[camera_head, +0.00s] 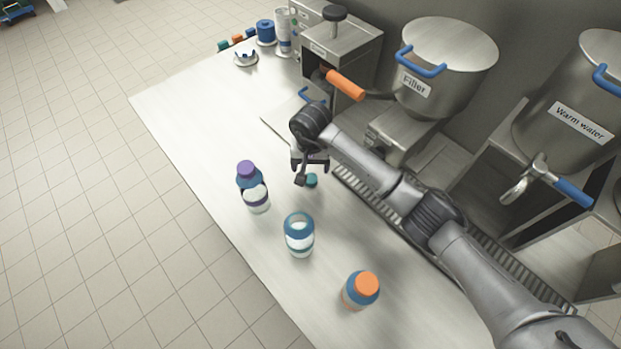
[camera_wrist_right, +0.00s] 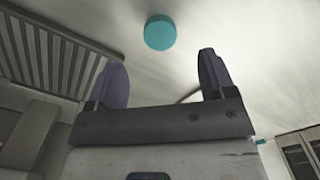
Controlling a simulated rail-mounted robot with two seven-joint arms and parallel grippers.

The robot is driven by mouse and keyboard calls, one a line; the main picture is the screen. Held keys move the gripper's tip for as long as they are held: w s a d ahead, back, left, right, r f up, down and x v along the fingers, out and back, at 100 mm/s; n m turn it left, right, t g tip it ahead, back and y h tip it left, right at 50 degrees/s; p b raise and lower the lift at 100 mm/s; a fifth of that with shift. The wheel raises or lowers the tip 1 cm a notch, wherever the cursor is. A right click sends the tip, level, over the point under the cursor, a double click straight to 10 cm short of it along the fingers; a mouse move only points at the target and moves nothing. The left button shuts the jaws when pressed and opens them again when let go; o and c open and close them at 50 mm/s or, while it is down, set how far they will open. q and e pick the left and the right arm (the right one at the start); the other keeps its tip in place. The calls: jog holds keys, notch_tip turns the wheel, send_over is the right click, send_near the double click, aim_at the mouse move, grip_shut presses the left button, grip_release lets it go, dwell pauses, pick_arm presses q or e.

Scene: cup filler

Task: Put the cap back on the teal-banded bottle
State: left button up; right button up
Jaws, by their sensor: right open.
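The teal cap (camera_head: 312,180) lies on the counter, close to my right gripper (camera_head: 311,168). In the right wrist view the cap (camera_wrist_right: 160,33) is a round teal disc beyond the tips, centred between the two fingers of the right gripper (camera_wrist_right: 162,72). The teal-banded bottle (camera_head: 299,238) stands upright and uncapped, in front of the gripper on the counter. My left gripper is not in view.
A purple-capped bottle (camera_head: 252,187) and an orange-capped bottle (camera_head: 361,289) stand either side of the teal-banded one. The filler (camera_head: 450,70), a slatted drain grate (camera_head: 358,192) and the warm-water tank (camera_head: 567,110) line the back.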

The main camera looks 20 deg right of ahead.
aim_at(310, 179)
jog(key=shift+f+b, duration=0.3)
jog(key=shift+f, duration=2.85)
jog(key=c, duration=1)
jog(key=shift+r+p, duration=0.45)
jog(key=shift+r, duration=4.6)
